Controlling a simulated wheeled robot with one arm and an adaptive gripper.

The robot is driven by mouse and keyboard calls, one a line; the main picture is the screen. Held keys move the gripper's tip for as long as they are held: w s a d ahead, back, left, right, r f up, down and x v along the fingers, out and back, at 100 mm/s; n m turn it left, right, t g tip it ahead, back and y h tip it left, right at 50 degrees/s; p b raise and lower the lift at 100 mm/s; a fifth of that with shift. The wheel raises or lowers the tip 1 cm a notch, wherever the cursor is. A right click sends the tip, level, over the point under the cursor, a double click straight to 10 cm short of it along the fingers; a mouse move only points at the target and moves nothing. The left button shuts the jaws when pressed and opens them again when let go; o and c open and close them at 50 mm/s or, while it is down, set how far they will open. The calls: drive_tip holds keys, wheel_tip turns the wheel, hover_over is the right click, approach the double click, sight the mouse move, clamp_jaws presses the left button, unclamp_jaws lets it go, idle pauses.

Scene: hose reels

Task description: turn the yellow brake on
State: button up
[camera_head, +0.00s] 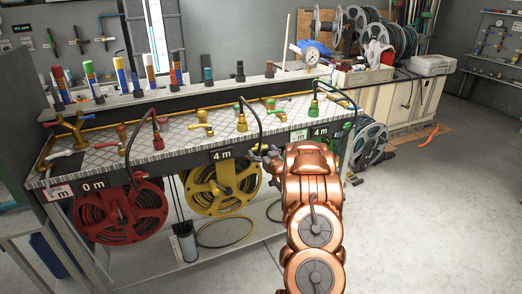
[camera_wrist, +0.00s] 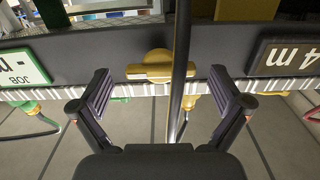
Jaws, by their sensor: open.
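The yellow brake (camera_wrist: 150,70) is a small yellow knob with a crosswise bar, on the dark front strip of the bench. It shows in the wrist view between my fingers, its bar lying roughly level across the picture. My gripper (camera_wrist: 159,88) is open, with one finger on each side of the knob and a gap on both sides. In the head view my gripper (camera_head: 266,155) is at the bench front, just right of the "4 m" sign (camera_head: 221,155) above the yellow reel (camera_head: 238,188). I cannot make out the brake there.
The red reel (camera_head: 90,213) hangs left, and a green tap (camera_head: 314,108) stands on the bench (camera_head: 170,160).

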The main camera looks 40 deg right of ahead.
drive_tip(key=v, duration=1)
drive_tip(key=shift+s, duration=0.2)
drive_tip(key=shift+a+r, duration=0.1)
drive_tip(key=w+a+r+g+p, duration=0.25)
drive_tip(key=a+r+g, duration=0.2)
drive_tip(key=a, duration=0.25)
drive_tip(key=s+a+r+n+g+y+p, duration=0.1)
drive_tip(key=s+a+r+g, duration=0.15)
drive_tip(key=a, duration=0.45)
drive_tip(key=s+a+r+g, duration=0.2)
drive_tip(key=s+a+g, duration=0.15)
drive_tip(key=a, duration=0.35)
drive_tip(key=s+a+r+n+g+y+p, duration=0.1)
drive_tip(key=s+a+r+g+y, duration=0.1)
drive_tip(key=s+a, duration=1.1)
drive_tip(key=s+a+r+n+g+y+p, duration=0.2)
drive_tip(key=s+a+r+g, duration=0.2)
drive_tip(key=s+a, duration=0.9)
drive_tip(key=s+g, duration=0.2)
drive_tip(key=s, duration=0.6)
drive_tip(key=shift+a+r+y, duration=0.35)
drive_tip(key=shift+a+y, duration=0.05)
